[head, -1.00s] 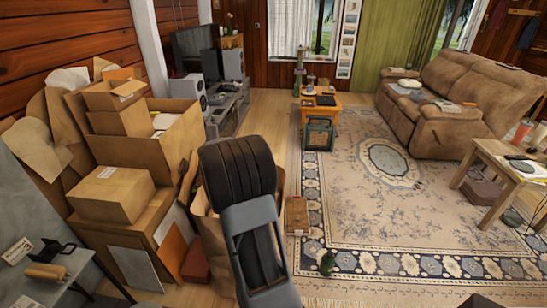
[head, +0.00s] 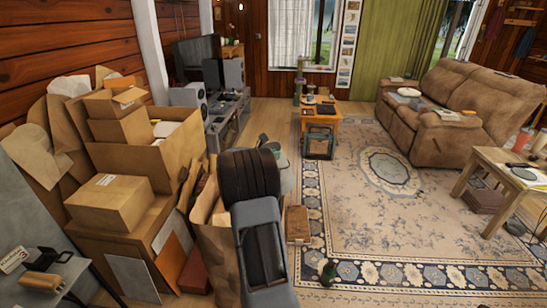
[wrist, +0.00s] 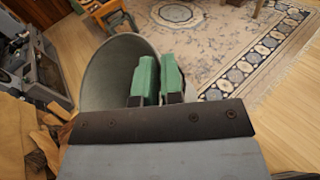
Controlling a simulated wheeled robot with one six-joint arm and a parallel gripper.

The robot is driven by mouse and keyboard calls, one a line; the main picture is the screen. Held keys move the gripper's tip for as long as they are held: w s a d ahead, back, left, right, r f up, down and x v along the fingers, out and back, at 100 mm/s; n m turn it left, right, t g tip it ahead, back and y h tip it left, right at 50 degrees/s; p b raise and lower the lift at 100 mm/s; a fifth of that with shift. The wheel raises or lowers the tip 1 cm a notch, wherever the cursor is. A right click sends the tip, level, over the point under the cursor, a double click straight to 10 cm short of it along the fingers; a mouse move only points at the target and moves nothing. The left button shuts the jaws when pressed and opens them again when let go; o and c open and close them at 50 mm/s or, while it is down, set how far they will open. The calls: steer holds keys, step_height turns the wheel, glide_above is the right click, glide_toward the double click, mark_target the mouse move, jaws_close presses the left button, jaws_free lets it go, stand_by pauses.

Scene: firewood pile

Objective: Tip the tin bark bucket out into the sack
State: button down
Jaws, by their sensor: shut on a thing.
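The grey tin bucket (wrist: 105,75) is in the wrist view, its wide round form beyond and left of the green fingers. My gripper (wrist: 160,68) is shut on the bucket at its near right side. In the head view only a small part of the bucket (head: 280,160) shows past my arm, and the fingers are hidden behind the arm. The brown paper sack (head: 214,240) stands upright on the floor, just left of my arm and partly covered by it. I cannot see the bucket's contents.
Cardboard boxes (head: 110,203) are stacked left of the sack. A flat brown box (head: 298,224) and a green bottle (head: 328,272) stand right of my arm. An orange small table (head: 322,117) is farther back. The patterned rug (head: 425,215) has open room.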

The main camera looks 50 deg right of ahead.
steer(key=shift+r+n+h, duration=0.25)
steer(key=shift+n+h, duration=0.35)
steer(key=shift+n, duration=0.2)
steer(key=shift+w+a, duration=0.1)
steer(key=shift+w, duration=0.05)
steer(key=w+a+n+h, duration=0.1)
steer(key=w+n, duration=0.1)
steer(key=w+a+f+n+t+h+b, duration=0.1)
steer(key=w+n+h, duration=0.1)
steer(key=n, duration=0.1)
steer(key=w+a+f+n+h, duration=0.1)
steer(key=w+n, duration=0.1)
steer(key=n, duration=0.1)
steer(key=shift+a+f+t+h+b, duration=0.15)
steer(key=shift+a+t+h+b, duration=0.15)
steer(key=shift+t+b, duration=0.1)
steer(key=w+a+f+n+t+b, duration=0.1)
steer(key=w+a+f+n+t, duration=0.1)
steer(key=w+n+t, duration=0.3)
steer(key=w+a+f+n+t+b, duration=0.1)
steer(key=w+a+f+n+t, duration=0.2)
steer(key=n, duration=0.9)
steer(key=shift+w+a+f+t+b, duration=0.35)
steer(key=shift+w+a+t, duration=0.9)
steer(key=shift+t, duration=1.05)
steer(key=shift+w+d, duration=0.2)
steer(key=shift+w, duration=0.1)
